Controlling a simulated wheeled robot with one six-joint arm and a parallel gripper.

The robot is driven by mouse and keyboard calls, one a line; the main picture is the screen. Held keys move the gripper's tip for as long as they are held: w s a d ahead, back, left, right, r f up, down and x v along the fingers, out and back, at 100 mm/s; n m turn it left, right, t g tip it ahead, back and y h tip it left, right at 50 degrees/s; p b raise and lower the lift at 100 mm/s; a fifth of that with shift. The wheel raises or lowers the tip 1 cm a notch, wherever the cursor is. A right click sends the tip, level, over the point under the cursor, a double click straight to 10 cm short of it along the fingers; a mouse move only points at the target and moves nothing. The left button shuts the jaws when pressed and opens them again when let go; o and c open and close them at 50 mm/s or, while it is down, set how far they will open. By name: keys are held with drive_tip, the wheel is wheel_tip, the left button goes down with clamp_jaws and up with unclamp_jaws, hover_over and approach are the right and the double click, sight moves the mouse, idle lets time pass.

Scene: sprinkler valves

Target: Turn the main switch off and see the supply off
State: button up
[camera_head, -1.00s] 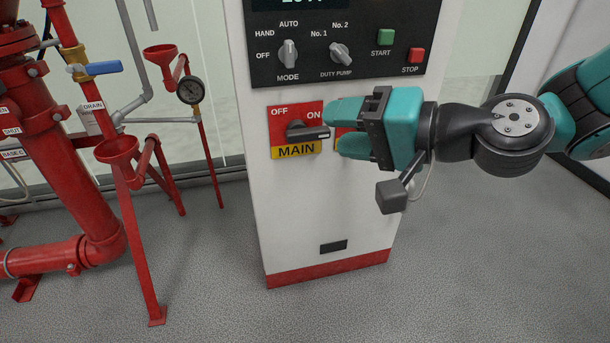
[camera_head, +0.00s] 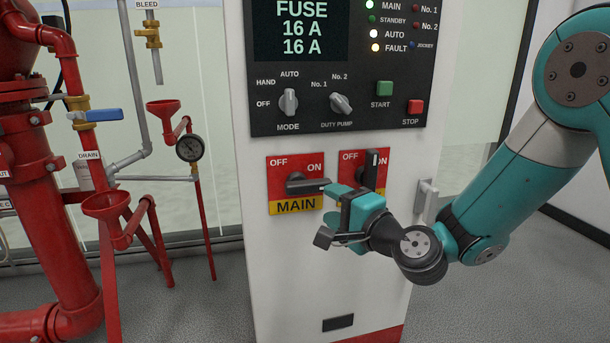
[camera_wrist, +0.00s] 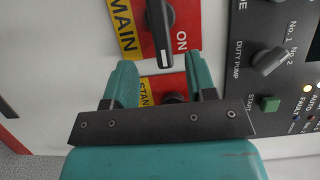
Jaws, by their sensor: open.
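The main switch (camera_head: 297,185) is a dark rotary handle on a red and yellow plate marked MAIN on the panel front. Its handle lies level and points right, towards ON. In the wrist view the main switch handle (camera_wrist: 160,30) reaches down towards the space between my fingertips. My gripper (camera_head: 337,190) is open near the handle's right end; its fingers (camera_wrist: 161,64) show on either side of the handle's tip. I cannot tell whether they touch it. The MAIN lamp (camera_head: 370,6) on the display panel is lit green.
A second red switch (camera_head: 371,168), with an upright handle, sits just right, partly behind my gripper. Its plate shows STAN in the wrist view. Above are the MODE knob (camera_head: 288,102), pump knob, START (camera_head: 384,88) and STOP (camera_head: 415,106) buttons. Red pipework (camera_head: 60,220) stands left.

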sight(308, 189)
drive_tip(key=p+x, duration=0.1)
drive_tip(key=x, duration=0.8)
drive_tip(key=shift+w+a+p, duration=0.15)
drive_tip(key=shift+w+p, duration=0.1)
drive_tip(key=shift+p, duration=0.1)
drive_tip(key=c, duration=0.9)
